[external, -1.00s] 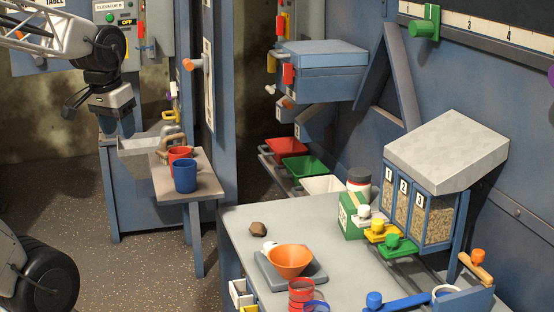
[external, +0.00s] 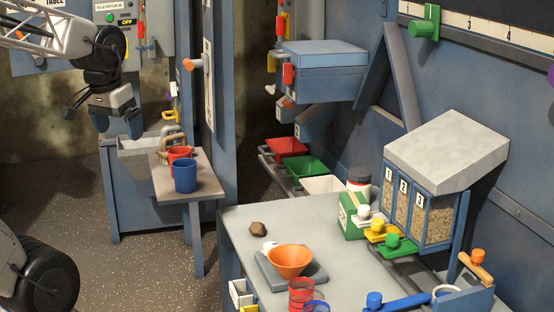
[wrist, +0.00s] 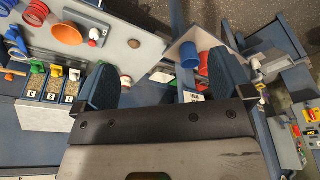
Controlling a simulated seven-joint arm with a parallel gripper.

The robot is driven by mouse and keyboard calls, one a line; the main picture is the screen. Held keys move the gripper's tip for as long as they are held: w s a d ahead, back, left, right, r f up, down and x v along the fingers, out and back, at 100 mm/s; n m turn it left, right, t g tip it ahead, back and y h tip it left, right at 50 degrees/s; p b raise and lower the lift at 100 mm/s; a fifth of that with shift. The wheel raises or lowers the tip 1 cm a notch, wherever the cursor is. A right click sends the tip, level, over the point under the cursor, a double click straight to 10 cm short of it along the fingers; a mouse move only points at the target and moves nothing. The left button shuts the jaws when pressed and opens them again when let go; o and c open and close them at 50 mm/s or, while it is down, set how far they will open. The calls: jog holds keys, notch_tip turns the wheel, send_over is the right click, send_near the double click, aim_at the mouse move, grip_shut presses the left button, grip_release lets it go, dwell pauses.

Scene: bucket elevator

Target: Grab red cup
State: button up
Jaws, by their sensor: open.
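The red cup (external: 179,154) stands on a small grey side table (external: 207,184), partly hidden behind the blue cup (external: 185,176). In the wrist view the red cup (wrist: 203,66) lies just right of the blue cup (wrist: 189,54), near the top middle. My gripper (external: 118,122) is open and empty. It hangs in the air to the left of the side table, above the height of the cups and apart from them. In the wrist view its two fingers (wrist: 160,82) are spread wide, with nothing between them.
A blue post (external: 222,100) rises right of the side table. The larger table (external: 255,212) in front holds an orange bowl (external: 290,260).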

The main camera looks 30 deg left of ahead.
jog(key=w+a+f+m+t+y, duration=0.1)
jog(key=w+a+t, duration=0.3)
jog(key=w, duration=0.5)
jog(key=w+a+f+m+t, duration=0.1)
jog(key=w+a+f, duration=0.1)
jog(key=w+a, duration=0.55)
jog(key=w+a+f+m+t+y, duration=0.1)
jog(key=w+a+t, duration=0.2)
jog(key=w, duration=0.7)
jog(key=w+a+f+m+h, duration=0.1)
jog(key=f+m+h, duration=0.1)
jog(key=f+h, duration=0.2)
jog(key=w+a+f+m+h, duration=0.1)
jog(key=f+m+h, duration=0.1)
jog(key=f, duration=0.3)
jog(key=w+a+f+m+h, duration=0.1)
jog(key=f+h, duration=0.4)
jog(key=shift+w+m+g+h, duration=0.3)
jog(key=shift+w+m+g, duration=0.1)
jog(key=shift+x, duration=1.3)
